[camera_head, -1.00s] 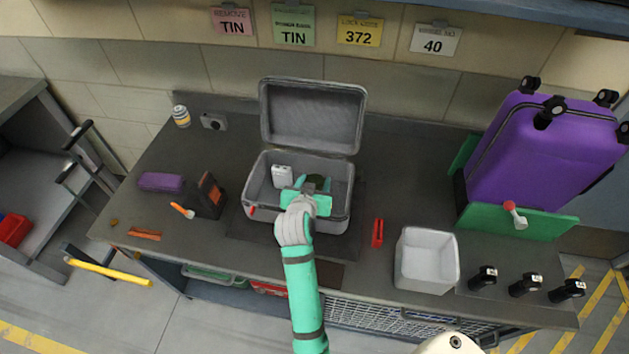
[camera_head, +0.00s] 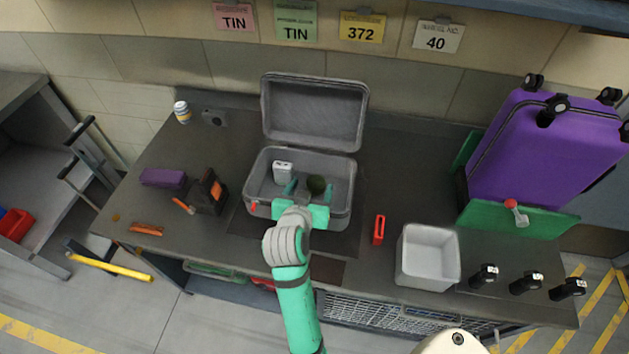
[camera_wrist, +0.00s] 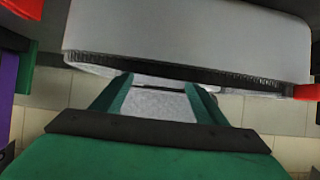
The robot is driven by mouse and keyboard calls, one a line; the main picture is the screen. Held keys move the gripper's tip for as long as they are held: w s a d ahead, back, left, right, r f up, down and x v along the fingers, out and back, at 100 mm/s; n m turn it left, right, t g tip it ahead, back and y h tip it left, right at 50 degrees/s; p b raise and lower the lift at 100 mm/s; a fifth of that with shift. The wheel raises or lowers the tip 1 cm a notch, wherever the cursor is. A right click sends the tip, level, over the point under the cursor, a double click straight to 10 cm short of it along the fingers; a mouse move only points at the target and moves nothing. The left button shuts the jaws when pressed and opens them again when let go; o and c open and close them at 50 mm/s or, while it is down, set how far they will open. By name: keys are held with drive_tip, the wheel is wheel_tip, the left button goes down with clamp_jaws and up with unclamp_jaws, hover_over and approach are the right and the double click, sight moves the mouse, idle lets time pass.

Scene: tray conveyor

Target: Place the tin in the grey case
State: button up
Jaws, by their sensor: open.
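The grey case (camera_head: 350,212) stands open in the middle of the bench, its lid (camera_head: 313,113) tilted back. A white and yellow can, seemingly the tin (camera_head: 182,113), stands upright at the bench's back left, well away from my gripper. My gripper (camera_head: 309,190) is over the front part of the case with its fingers apart. In the wrist view my open gripper (camera_wrist: 160,88) shows nothing held, with the case's grey wall (camera_wrist: 190,42) beyond.
A white box (camera_head: 282,172) is inside the case at left. A purple box (camera_head: 163,178) and a black and orange item (camera_head: 207,192) sit left. A red item (camera_head: 379,230), white bin (camera_head: 405,265) and purple suitcase (camera_head: 545,150) are right.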

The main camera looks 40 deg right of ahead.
drive_tip(key=shift+v, duration=2)
drive_tip(key=shift+d, duration=0.1)
